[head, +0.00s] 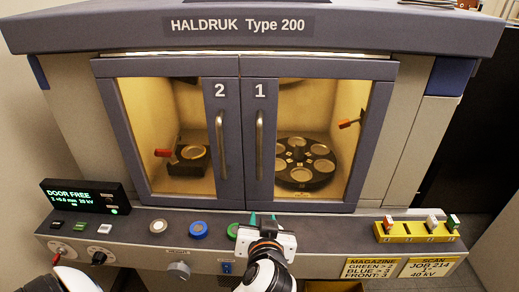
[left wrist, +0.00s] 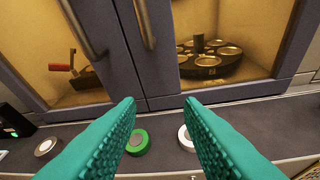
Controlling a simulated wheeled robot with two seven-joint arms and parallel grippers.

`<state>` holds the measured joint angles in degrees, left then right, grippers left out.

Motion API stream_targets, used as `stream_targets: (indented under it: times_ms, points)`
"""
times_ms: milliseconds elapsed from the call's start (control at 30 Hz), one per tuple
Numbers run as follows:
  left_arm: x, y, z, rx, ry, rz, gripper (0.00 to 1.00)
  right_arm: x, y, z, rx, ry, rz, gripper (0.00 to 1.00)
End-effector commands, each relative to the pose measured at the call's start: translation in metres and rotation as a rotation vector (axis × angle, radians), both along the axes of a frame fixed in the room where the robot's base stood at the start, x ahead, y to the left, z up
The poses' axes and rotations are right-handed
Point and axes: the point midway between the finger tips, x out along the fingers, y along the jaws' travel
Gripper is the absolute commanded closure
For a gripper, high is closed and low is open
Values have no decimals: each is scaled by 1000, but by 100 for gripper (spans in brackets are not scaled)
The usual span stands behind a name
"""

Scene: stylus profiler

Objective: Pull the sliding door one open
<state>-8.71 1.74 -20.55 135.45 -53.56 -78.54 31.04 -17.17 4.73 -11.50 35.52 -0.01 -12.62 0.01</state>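Sliding door one (head: 260,93) is the right one of two framed glass doors and is shut against door two (head: 221,92). Its upright metal bar handle (head: 259,145) is near the middle seam; the handle also shows in the left wrist view (left wrist: 145,25). My left gripper (head: 262,219) is low in front of door one, above the front ledge and below the handle. In the left wrist view its teal fingers (left wrist: 159,102) are spread with nothing between them, and the handle is ahead, apart from the fingertips. My right gripper is not in view.
Door two's handle (head: 222,145) stands close left of door one's. Behind door one is a dark round carousel (head: 304,163). The ledge holds a blue disc (head: 198,230), a green disc (left wrist: 138,142), a display (head: 85,197) reading "DOOR FREE" and a yellow rack (head: 405,238).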

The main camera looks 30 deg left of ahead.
Motion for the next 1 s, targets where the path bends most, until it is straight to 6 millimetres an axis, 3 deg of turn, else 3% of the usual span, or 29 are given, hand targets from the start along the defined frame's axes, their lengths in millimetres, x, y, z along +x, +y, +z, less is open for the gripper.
stream_targets:
  times_ms: [33, 100, 200, 300, 467, 1000]
  points:
    - [8, -1, 28, 19, -107, 38, 66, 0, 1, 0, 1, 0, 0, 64]
    - [13, -1, 58, 44, -230, 84, 66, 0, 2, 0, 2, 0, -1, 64]
    - [15, -2, 89, 69, -350, 126, 66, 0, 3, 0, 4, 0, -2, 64]
    - [15, -2, 103, 82, -409, 144, 66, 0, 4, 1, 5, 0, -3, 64]
    - [25, 6, 108, 90, -421, 148, 66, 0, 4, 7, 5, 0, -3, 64]
    - [95, 71, 107, 90, -415, 148, 66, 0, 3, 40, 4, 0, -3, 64]
